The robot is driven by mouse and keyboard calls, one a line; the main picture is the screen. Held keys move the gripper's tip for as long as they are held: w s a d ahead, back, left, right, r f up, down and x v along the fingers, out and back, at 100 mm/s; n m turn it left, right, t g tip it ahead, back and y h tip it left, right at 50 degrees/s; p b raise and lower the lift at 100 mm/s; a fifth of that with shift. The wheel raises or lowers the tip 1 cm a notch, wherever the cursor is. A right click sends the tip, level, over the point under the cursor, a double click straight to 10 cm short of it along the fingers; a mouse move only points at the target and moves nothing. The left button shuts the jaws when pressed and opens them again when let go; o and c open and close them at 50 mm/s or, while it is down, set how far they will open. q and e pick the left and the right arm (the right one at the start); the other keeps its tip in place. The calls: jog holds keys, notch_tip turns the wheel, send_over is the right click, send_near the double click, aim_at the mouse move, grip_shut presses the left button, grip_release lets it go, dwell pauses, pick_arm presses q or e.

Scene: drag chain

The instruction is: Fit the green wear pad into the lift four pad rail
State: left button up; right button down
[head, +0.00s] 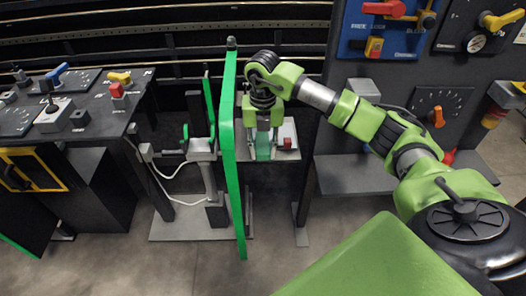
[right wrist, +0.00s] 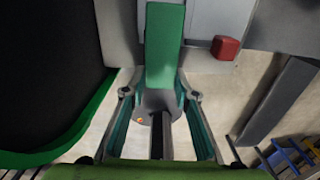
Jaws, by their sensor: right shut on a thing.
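The green wear pad (right wrist: 165,45) is a long green block in the right wrist view, with its near end between the fingers of my right gripper (right wrist: 160,95). In the head view the pad (head: 263,152) shows below my right gripper (head: 263,132), which points down and is shut on it. The pad is over a light grey shelf (right wrist: 215,64); I cannot tell whether it touches the shelf. I cannot clearly pick out the lift four pad rail. My left gripper is not in view.
A red block (head: 287,143) sits on the shelf right of the pad. A tall green-edged panel (head: 235,170) stands close left of my right gripper. A dark control desk (head: 60,110) is at left. A grey ledge (head: 350,175) lies right of the shelf.

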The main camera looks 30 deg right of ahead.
aim_at(262, 141)
jog(key=shift+w+d+b, duration=0.3)
jog(key=shift+w+d, duration=0.3)
jog(key=shift+w, duration=0.35)
jog(key=shift+w+d+b, duration=0.25)
jog(key=shift+w+d, duration=0.3)
jog(key=shift+w, duration=0.4)
jog(key=c, duration=1.5)
grip_release()
jog(key=shift+r, duration=0.1)
notch_tip(262, 141, up, 12)
jog(key=shift+f, duration=0.15)
